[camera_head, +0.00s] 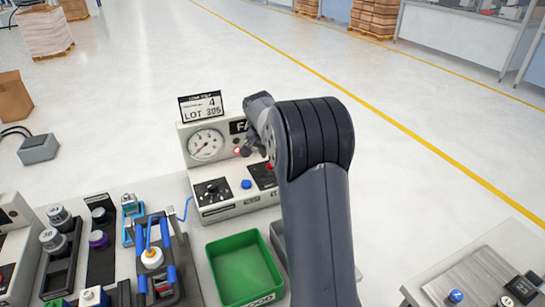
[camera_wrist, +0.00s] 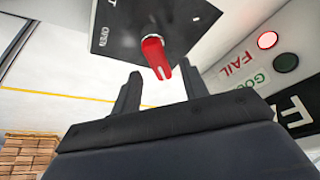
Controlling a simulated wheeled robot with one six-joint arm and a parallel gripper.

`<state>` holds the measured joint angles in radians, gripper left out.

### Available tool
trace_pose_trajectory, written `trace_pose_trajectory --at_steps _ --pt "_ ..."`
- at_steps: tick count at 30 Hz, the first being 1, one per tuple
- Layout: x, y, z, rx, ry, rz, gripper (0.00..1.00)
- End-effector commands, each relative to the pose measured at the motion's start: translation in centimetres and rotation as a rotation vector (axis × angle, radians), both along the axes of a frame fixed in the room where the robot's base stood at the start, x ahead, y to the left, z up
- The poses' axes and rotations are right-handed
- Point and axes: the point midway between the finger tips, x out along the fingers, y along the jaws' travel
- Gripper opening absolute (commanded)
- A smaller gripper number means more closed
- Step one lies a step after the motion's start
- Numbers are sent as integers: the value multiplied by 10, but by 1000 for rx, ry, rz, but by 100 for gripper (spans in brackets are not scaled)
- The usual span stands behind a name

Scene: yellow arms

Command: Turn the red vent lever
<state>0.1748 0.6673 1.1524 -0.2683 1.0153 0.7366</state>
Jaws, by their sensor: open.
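The red vent lever (camera_wrist: 157,58) shows in the wrist view on a dark plate (camera_wrist: 115,24) near the top middle. My gripper (camera_wrist: 160,85) is open below it in that view, one finger to each side, and the lever's tip lies between the two fingers in the picture. I cannot tell whether a finger touches it. In the head view a small bit of red (camera_head: 270,167) shows on the panel's right side, beside my dark arm. My gripper (camera_head: 250,148) is near the panel face there, and my arm hides much of the lever.
The test panel (camera_head: 225,208) carries a round gauge (camera_head: 206,145), a black knob (camera_head: 212,191) and a blue button (camera_head: 246,184). A lit red lamp (camera_wrist: 267,40) is by the FAIL label. A green bin (camera_head: 243,268) stands in front. Tools and bottles crowd the left.

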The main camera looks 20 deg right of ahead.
Motion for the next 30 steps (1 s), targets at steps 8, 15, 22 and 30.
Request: trace_pose_trajectory --at_steps 8,15,22,30 --pt "-15 16 54 -1 -5 1 42" --pt "-23 24 81 -1 -1 0 42" --pt "-25 26 85 0 0 0 42" --pt "-24 24 81 0 1 0 42"
